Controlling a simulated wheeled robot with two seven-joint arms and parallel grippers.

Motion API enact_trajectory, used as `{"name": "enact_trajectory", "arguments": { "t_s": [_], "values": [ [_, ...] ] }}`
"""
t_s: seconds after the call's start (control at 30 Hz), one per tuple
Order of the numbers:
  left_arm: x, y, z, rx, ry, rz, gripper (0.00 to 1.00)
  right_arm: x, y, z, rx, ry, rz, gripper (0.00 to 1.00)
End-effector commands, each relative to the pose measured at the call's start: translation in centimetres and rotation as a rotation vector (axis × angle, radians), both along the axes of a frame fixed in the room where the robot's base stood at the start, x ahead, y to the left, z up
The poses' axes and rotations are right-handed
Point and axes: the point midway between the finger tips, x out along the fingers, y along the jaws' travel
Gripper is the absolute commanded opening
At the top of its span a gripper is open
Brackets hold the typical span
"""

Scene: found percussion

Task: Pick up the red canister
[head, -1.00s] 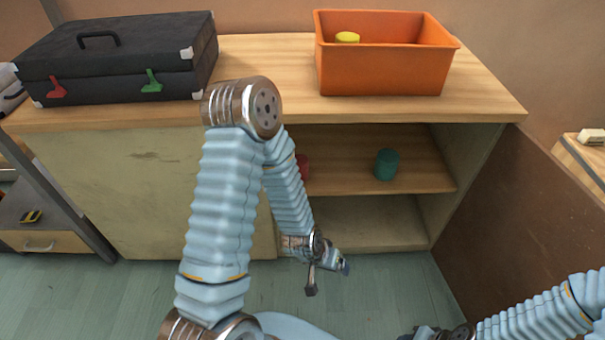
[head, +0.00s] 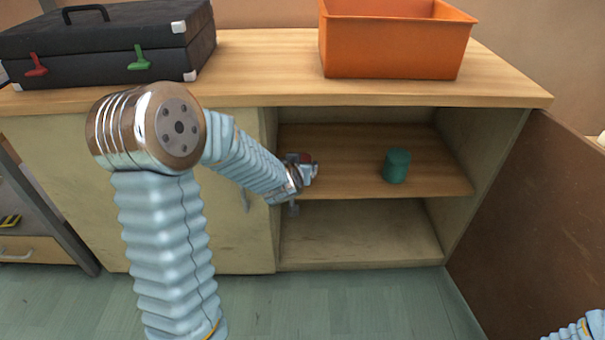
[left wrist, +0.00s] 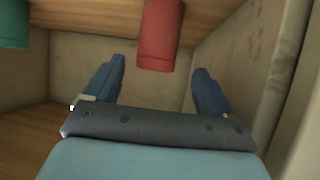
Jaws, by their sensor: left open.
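The red canister (left wrist: 161,36) stands on the cabinet's upper shelf. In the head view only a bit of its red (head: 306,157) shows behind my left gripper (head: 308,171). In the left wrist view my left gripper (left wrist: 158,66) is open, its two dark blue fingers spread. The canister lies ahead, roughly between the finger lines, and nothing is gripped. Whether the fingertips overlap it in depth is hard to tell. My right gripper is out of view; only a piece of its arm shows at the lower right.
A teal canister (head: 397,166) stands on the same shelf (head: 350,180), to the right. An orange crate (head: 395,45) and a black case (head: 110,45) sit on the cabinet top (head: 270,75). A closed door panel (head: 240,225) borders the opening on the left; a brown panel (head: 530,210) stands at right.

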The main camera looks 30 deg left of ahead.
Motion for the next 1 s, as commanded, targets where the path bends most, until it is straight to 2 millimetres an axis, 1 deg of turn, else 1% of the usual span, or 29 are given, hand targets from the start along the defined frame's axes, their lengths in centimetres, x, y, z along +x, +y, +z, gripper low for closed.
{"name": "enact_trajectory", "arguments": {
  "t_s": [0.03, 0.1, 0.27, 0.43, 0.53, 0.63, 0.83, 1.0],
  "values": [
    [0.7, 0.2, -0.6, 0.001, 0.0, 0.0, 0.84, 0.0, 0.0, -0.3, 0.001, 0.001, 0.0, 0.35],
    [1.5, 0.5, -1.0, 0.002, 0.001, -0.001, 0.84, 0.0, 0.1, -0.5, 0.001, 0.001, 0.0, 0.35],
    [2.4, 0.8, -1.7, 0.0, 0.001, -0.001, 0.84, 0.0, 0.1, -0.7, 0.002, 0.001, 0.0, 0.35],
    [4.6, 1.2, -3.5, 0.0, 0.001, -0.001, 0.84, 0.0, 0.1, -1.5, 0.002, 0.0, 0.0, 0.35],
    [5.7, 1.6, -3.9, 0.0, 0.001, -0.001, 0.84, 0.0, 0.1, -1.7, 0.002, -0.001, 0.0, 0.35],
    [6.2, 1.8, -4.1, -0.001, 0.001, -0.002, 0.84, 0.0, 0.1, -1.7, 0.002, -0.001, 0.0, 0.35],
    [6.3, 1.8, -4.0, -0.001, 0.0, -0.002, 0.84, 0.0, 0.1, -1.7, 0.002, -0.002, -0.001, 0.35],
    [6.2, 1.8, -4.0, 0.0, 0.0, -0.002, 0.58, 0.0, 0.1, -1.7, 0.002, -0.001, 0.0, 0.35]
  ]
}}
